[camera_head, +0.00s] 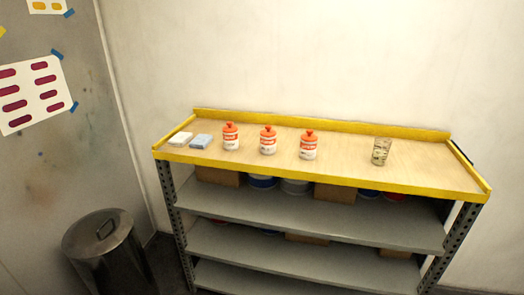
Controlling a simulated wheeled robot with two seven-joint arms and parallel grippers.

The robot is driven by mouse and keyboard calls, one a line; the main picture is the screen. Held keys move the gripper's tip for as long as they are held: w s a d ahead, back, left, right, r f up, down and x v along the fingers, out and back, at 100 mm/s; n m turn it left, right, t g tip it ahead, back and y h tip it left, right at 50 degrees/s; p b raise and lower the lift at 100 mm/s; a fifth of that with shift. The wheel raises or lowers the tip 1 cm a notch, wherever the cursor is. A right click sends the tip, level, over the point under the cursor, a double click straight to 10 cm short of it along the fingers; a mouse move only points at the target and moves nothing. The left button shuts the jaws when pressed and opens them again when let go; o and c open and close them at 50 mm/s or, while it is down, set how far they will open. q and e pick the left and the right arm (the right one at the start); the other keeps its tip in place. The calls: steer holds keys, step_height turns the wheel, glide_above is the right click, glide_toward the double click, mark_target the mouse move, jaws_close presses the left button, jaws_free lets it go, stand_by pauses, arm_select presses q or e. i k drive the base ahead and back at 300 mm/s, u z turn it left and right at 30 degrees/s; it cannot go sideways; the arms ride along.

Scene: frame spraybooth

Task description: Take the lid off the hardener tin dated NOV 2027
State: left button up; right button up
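Three similar white tins with red labels and orange-red lids stand upright in a row on the wooden shelf top (345,160). They are the left tin (231,139), the middle tin (268,143) and the right tin (308,148). Each has its lid on. The print on the labels is too small to read, so I cannot tell which is dated NOV 2027. Neither of my grippers shows in the head view.
A patterned, see-through cup (381,152) stands right of the tins. A white block (181,139) and a blue block (201,141) lie to the left. A raised yellow rim (320,179) edges the top. A metal bin (102,245) stands at lower left.

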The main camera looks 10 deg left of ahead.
mark_target(267, 132)
steer(key=u, duration=1.2)
steer(key=k, duration=0.1)
steer(key=z, duration=2.2)
steer(key=i, duration=0.7)
steer(key=u, duration=0.1)
